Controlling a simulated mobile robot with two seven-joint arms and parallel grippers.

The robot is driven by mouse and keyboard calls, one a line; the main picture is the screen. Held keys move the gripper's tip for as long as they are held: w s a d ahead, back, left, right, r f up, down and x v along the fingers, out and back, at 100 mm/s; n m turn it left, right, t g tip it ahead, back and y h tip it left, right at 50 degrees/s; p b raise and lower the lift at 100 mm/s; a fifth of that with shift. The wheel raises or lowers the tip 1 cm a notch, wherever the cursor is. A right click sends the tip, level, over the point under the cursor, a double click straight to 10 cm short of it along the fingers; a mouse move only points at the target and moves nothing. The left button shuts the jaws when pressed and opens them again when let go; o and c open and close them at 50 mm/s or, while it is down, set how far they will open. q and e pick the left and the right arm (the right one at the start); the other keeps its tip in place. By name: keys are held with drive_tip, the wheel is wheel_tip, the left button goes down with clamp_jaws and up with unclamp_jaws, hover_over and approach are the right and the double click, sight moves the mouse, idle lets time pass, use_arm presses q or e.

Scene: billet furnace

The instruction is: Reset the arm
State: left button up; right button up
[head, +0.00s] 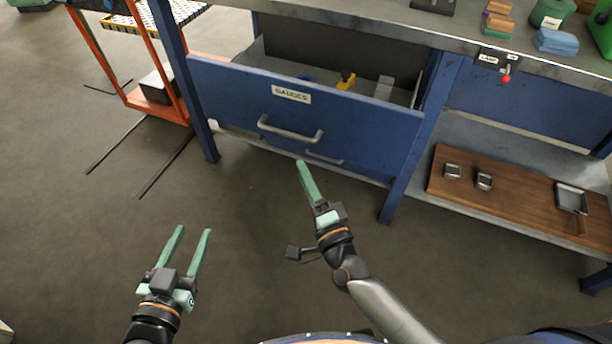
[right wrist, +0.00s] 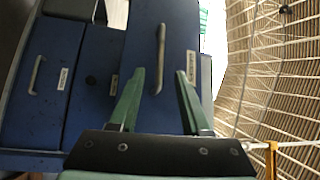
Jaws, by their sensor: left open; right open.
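My left gripper (head: 190,247) is at the lower left of the head view, open and empty above the bare floor. My right gripper (head: 306,172) is in front of the blue drawer labelled GAUGES (head: 340,125), just below and beside its handle (head: 290,130). In the right wrist view the right gripper (right wrist: 160,85) is open with its green fingers apart and nothing between them. A drawer handle (right wrist: 160,60) shows beyond them. Whether a finger touches the drawer cannot be told. The drawer stands pulled open, with a yellow item (head: 346,82) and a grey block (head: 384,87) inside.
The workbench top (head: 380,30) carries green and blue items at the right. A red knob (head: 506,79) hangs under its edge. A wooden board (head: 520,196) with metal pieces lies on the lower shelf. An orange cart (head: 160,110) stands at the left. The floor between is clear.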

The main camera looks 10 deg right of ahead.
use_arm(q)
drive_tip(key=shift+f, duration=0.2)
drive_tip(key=s+a+r+n+g+y+p, duration=0.1)
drive_tip(key=s+g+p, duration=0.4)
drive_tip(key=p, duration=1.6)
drive_tip(key=s+a+r+n, duration=0.1)
drive_tip(key=s+r, duration=0.1)
drive_tip(key=s, duration=0.1)
drive_tip(key=shift+s+y, duration=0.15)
drive_tip(key=shift+y, duration=0.25)
use_arm(e)
drive_tip(key=s+d+r+n+g, duration=0.1)
drive_tip(key=s+d+n+g, duration=0.1)
drive_tip(key=s+n, duration=0.3)
drive_tip(key=s+d+r+n+g+h, duration=0.1)
drive_tip(key=s+d+n+g, duration=0.2)
drive_tip(key=s, duration=0.4)
drive_tip(key=s+d+r+n+g, duration=0.1)
drive_tip(key=s+d+n+g, duration=0.2)
drive_tip(key=s+n, duration=0.3)
drive_tip(key=shift+s+d+r+n+g+h, duration=0.15)
drive_tip(key=shift+s+r+n+g+h, duration=0.2)
drive_tip(key=shift+n+g, duration=0.65)
